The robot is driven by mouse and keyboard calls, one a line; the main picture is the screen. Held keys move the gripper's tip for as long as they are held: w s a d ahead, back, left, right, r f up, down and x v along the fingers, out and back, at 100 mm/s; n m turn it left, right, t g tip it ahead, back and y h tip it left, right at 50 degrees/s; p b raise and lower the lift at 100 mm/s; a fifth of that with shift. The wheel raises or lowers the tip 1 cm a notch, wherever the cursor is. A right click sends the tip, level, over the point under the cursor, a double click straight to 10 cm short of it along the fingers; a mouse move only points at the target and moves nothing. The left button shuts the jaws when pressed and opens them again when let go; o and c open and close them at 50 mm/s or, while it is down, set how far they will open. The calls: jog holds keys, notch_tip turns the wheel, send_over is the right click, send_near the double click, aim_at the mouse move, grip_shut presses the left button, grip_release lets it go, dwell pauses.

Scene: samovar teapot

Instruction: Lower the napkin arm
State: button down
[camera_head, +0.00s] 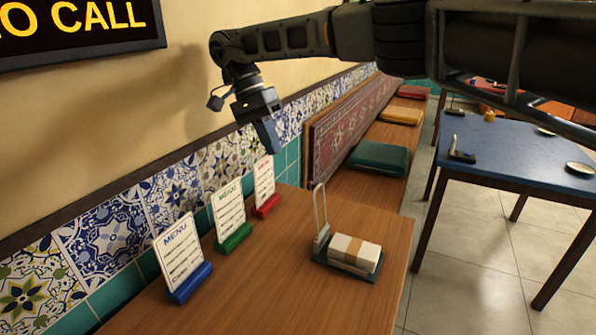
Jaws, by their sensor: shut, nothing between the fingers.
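The napkin holder (322,258) stands on the wooden table (290,305), with a stack of white napkins (355,252) banded in tan on its dark base. Its thin, looped napkin arm (320,207) stands raised, nearly upright, at the left side of the stack and apart from the top of the napkins. My gripper (271,148) is shut and empty. It hangs in the air, up and to the left of the napkin arm in the picture, above the red-based menu stand, and does not touch the holder.
Three menu stands, blue (182,258), green (230,216) and red (265,187), line the tiled wall. A wooden bench with green (380,158), yellow and red cushions lies behind. A blue table (510,150) stands at right. The table front is clear.

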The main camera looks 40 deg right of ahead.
jog(key=s+d+f+p, duration=0.2)
jog(key=s+f, duration=0.3)
jog(key=s, duration=0.1)
jog(key=shift+s+d+f, duration=0.15)
jog(key=shift+f, duration=0.15)
jog(key=shift+d, duration=0.1)
